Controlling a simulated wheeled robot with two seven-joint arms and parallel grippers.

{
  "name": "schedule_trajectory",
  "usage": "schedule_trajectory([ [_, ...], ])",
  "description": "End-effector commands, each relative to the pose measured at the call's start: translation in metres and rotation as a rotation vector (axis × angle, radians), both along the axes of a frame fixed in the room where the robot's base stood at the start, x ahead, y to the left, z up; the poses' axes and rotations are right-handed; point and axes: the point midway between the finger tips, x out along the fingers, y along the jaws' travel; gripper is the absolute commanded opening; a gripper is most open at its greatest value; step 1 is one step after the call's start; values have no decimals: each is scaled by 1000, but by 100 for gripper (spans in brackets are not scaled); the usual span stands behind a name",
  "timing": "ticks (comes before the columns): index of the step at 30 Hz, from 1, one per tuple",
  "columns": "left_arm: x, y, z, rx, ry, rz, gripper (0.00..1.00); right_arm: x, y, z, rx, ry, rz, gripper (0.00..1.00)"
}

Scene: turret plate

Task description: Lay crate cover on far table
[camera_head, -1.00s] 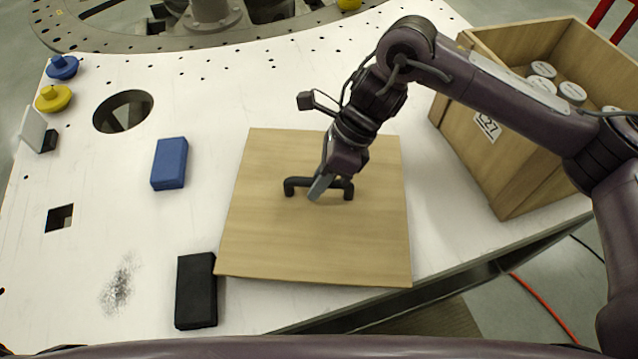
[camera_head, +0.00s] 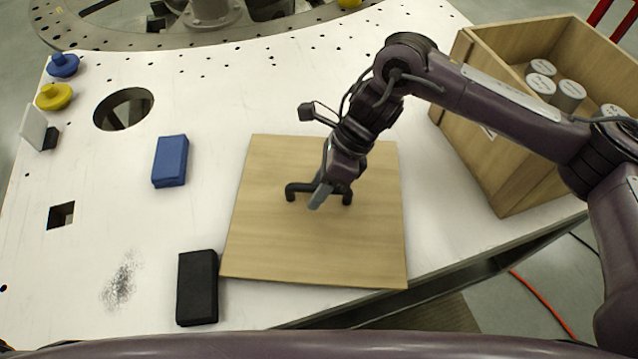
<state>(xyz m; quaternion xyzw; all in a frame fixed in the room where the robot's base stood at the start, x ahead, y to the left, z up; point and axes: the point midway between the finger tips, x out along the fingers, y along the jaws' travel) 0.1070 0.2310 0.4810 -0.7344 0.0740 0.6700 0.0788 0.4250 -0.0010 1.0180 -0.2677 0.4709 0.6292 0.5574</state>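The crate cover (camera_head: 310,245) is a square wooden board with a dark bar handle (camera_head: 294,190) in its middle. It is level, on or just above the white table plate (camera_head: 120,210); I cannot tell if it touches. My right gripper (camera_head: 320,195) reaches down from the upper right and is shut on the handle, one grey finger showing on the near side. The other finger is hidden. The open wooden crate (camera_head: 490,165) stands at the right with several grey-lidded cans inside. My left gripper is out of view.
A blue block (camera_head: 170,161) lies left of the cover. A black block (camera_head: 197,287) lies close to its lower left edge. Yellow (camera_head: 54,97) and blue (camera_head: 63,65) knobs are at the far left. The plate has a round hole (camera_head: 123,109) and a square hole (camera_head: 61,215).

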Motion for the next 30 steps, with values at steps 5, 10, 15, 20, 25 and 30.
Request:
schedule_trajectory([
  [5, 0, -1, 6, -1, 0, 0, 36, 0, 0, 5, 0, 0, 0, 39],
  [10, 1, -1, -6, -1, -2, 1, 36, 7, -11, 21, 1, -5, -2, 39],
  [15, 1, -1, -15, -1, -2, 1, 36, 17, -29, 57, 0, -8, -3, 39],
  [20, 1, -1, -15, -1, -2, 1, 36, 23, -42, 83, -1, -5, -2, 39],
  [25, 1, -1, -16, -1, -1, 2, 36, 27, -51, 100, -2, -3, -1, 39],
  [30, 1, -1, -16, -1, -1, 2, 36, 28, -54, 106, -1, 1, -1, 39],
])
